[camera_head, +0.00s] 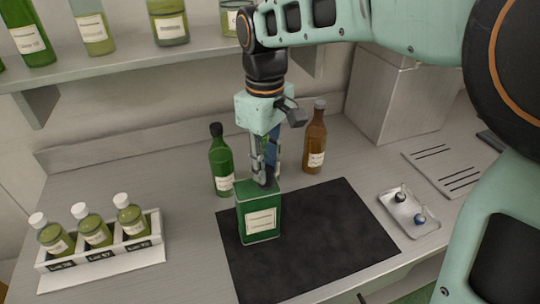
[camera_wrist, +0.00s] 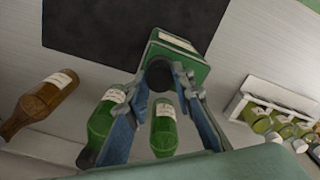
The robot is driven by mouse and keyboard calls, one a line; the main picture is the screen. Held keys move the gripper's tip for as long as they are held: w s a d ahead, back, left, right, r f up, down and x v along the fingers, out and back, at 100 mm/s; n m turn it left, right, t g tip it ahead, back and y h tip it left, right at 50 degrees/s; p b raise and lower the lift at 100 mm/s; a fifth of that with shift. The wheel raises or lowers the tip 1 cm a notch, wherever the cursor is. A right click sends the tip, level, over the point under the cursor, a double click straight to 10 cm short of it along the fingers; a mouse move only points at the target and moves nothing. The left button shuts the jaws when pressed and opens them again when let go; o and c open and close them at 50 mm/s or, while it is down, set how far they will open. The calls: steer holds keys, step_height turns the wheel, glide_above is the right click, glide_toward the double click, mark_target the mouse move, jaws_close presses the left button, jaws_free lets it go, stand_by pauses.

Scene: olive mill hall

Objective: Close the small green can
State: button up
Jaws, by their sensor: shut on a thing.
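The small green can (camera_head: 259,215), rectangular with a white label, stands upright on the dark mat near its left edge. In the wrist view the can (camera_wrist: 185,50) is beyond my fingertips. My gripper (camera_head: 265,180) points down over the can's top. In the wrist view my gripper (camera_wrist: 165,75) is shut on a round black cap (camera_wrist: 159,76), which is at the can's top. The fingers hide much of the cap in the head view, and I cannot tell whether it is seated on the can's opening.
A white rack (camera_head: 100,245) with 3 small bottles is left. A tray (camera_head: 409,214) with two small stoppered items is right. A bottle shelf (camera_head: 130,58) is above. The dark mat (camera_head: 320,235) is clear right of the can.

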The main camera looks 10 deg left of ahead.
steer(key=shift+f, duration=0.75)
stand_by(1.5)
steer(key=o, duration=1)
steer(key=shift+c, duration=0.9)
